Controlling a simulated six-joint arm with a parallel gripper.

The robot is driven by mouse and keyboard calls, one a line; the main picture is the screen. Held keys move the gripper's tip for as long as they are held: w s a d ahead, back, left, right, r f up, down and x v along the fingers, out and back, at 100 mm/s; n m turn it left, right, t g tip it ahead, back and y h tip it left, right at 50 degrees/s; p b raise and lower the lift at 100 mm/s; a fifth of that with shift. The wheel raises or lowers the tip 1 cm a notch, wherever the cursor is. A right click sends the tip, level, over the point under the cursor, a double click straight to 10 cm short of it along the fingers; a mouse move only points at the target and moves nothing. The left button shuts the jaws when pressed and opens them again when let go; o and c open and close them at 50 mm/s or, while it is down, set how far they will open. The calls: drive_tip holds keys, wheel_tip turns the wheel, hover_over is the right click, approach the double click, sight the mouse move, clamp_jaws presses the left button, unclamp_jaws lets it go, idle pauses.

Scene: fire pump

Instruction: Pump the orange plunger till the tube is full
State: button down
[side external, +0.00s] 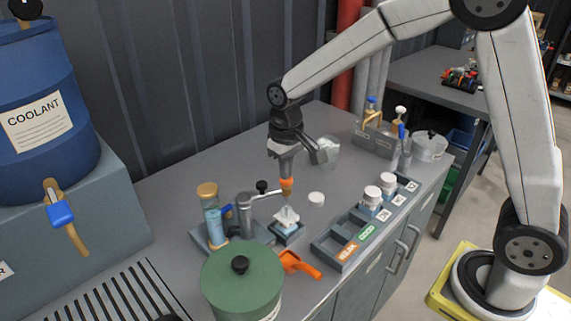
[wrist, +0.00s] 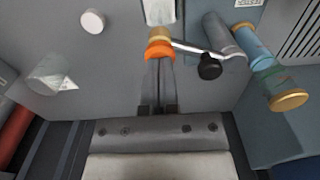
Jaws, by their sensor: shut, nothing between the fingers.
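The orange plunger (side external: 287,186) stands upright above a small white-and-grey stand (side external: 287,218). My gripper (side external: 286,174) points down right over it, with shut, empty fingers. In the wrist view the fingertips (wrist: 159,65) meet the near edge of the orange collar (wrist: 159,51), which has a gold part beyond it; I cannot tell whether they touch. The clear tube (side external: 212,222) with a gold cap stands at the left and shows blue liquid with a paler section near its top. It also shows in the wrist view (wrist: 262,58). A thin metal arm runs from the grey post (side external: 246,215) toward the plunger.
A green lidded pot (side external: 242,285) and an orange handle-like piece (side external: 298,264) are at the front. A white disc (side external: 316,199) lies right of the plunger. A grey rack (side external: 345,252) holds white-capped jars. A blue coolant barrel (side external: 45,100) stands left. The back bench is mostly clear.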

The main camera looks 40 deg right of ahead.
drive_tip(key=shift+r, duration=3.2)
drive_tip(key=shift+r, duration=3)
drive_tip(key=s+d+f+t, duration=0.1)
drive_tip(key=s+d+f, duration=0.1)
drive_tip(key=s+f, duration=0.5)
drive_tip(key=s+d+f+t, duration=0.1)
drive_tip(key=s+d+f, duration=0.2)
drive_tip(key=s+f, duration=0.5)
drive_tip(key=shift+f+t, duration=0.3)
drive_tip(key=shift+f, duration=0.1)
drive_tip(key=shift+w, duration=0.15)
